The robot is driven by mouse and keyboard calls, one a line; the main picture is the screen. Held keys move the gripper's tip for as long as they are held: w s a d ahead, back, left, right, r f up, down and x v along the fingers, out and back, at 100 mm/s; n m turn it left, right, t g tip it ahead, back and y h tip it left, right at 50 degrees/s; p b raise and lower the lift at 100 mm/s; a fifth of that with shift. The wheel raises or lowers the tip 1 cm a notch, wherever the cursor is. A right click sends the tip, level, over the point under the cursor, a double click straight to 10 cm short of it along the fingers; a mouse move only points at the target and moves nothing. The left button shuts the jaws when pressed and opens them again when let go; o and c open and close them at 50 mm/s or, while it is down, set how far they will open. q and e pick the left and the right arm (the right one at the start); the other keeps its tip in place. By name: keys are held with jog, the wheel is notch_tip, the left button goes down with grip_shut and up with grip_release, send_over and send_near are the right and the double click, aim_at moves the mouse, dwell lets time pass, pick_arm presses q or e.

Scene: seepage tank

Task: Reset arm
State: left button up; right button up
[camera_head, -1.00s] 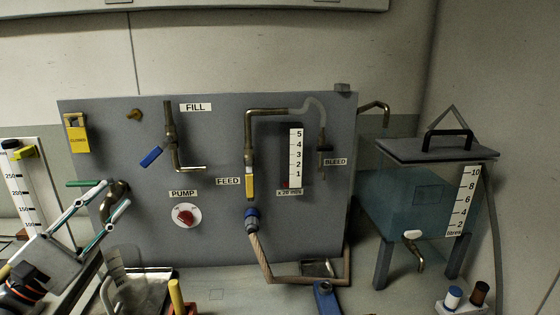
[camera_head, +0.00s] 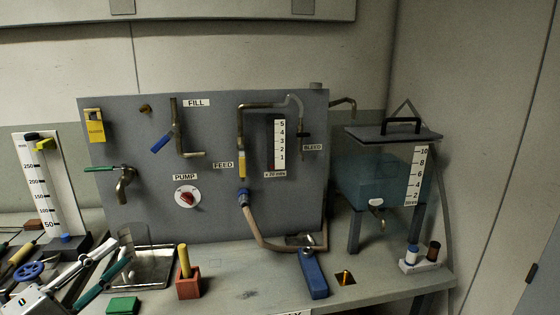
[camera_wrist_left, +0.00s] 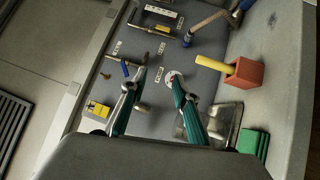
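My left gripper (camera_head: 120,249) is at the lower left of the head view, in front of the grey panel (camera_head: 215,225) and below the green-handled tap (camera_head: 124,182). Its two green-and-silver fingers are apart, with nothing between them. In the left wrist view the gripper (camera_wrist_left: 157,82) also shows open and empty, its fingers pointing toward the panel. My right gripper is not in view.
A metal tray (camera_head: 155,268) lies close beside the left fingers. A green block (camera_head: 122,305) and a red block with a yellow peg (camera_head: 189,288) stand on the bench. The water tank (camera_head: 350,185) is at right. Bench room is free at front middle.

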pick_arm(q)
jog(key=s+d+f+m+g+y, duration=0.25)
jog(key=f+m, duration=0.25)
jog(key=f, duration=0.5)
jog(key=s+d+f+m+g+y, duration=0.25)
jog(key=f+m, duration=0.35)
jog(key=f, duration=0.4)
jog(key=s+a+f+m+g+y, duration=0.2)
jog(key=s+f+m+g+y, duration=0.15)
jog(key=s+m, duration=0.2)
jog(key=s+a+f+m+g+y, duration=0.3)
jog(key=s+f+m+y, duration=0.1)
jog(key=s+f+y, duration=0.15)
jog(key=d+f+n+t+h, duration=0.2)
jog(key=d+f+h, duration=0.5)
jog(key=d+f, duration=0.6)
jog(key=shift+w+d+f+n+t+h, duration=0.3)
jog(key=shift+d+t, duration=0.55)
jog(key=shift+d, duration=0.75)
jog(key=shift+s+r, duration=0.1)
dwell(1.9)
